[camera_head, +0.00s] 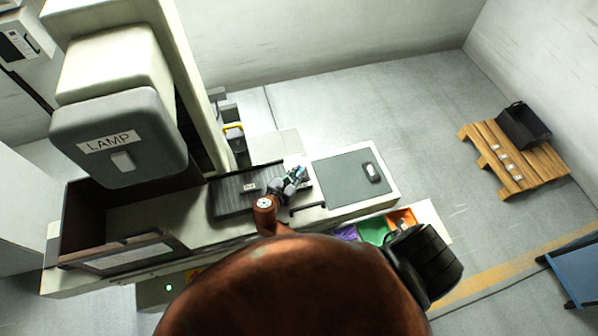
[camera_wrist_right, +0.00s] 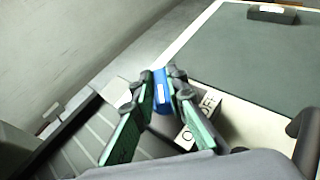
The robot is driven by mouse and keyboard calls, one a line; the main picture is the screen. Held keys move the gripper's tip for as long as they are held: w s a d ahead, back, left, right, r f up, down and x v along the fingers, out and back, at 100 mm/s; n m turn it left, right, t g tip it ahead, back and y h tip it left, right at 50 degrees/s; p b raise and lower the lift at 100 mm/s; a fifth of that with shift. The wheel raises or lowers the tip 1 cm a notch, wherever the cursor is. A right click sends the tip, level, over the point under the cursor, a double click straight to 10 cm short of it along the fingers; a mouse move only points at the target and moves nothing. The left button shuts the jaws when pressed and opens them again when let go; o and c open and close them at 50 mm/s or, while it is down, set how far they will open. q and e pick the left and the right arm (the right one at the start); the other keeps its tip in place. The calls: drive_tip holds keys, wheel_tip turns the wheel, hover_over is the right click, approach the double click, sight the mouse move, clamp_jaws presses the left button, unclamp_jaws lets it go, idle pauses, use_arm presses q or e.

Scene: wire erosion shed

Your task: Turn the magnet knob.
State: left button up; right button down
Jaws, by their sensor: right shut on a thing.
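The magnet knob (camera_wrist_right: 161,90) is blue with a white mark on it, seen in the right wrist view beside a label (camera_wrist_right: 208,104) reading OFF. My right gripper (camera_wrist_right: 163,92) is shut on it, with one green-and-black finger on each side. In the head view the right gripper (camera_head: 290,184) is small and sits at the right end of a dark ribbed plate (camera_head: 230,200). The gripper largely hides the knob there. My left gripper is not in view.
A black handle (camera_wrist_right: 306,135) curves close to the right gripper. The lamp housing (camera_head: 118,165) stands at left. Colored bins (camera_head: 373,230) sit in front; a pallet (camera_head: 540,160) stands far right.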

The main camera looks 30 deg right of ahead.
drive_tip(key=c, duration=1.9)
unclamp_jaws()
drive_tip(key=shift+d, duration=0.1)
drive_tip(key=shift+c, duration=0.2)
drive_tip(key=shift+s+a, duration=0.15)
drive_tip(key=shift+a, duration=0.25)
drive_tip(key=v, duration=0.6)
drive_tip(key=shift+s+a+r, duration=0.2)
drive_tip(key=shift+a+r, duration=0.05)
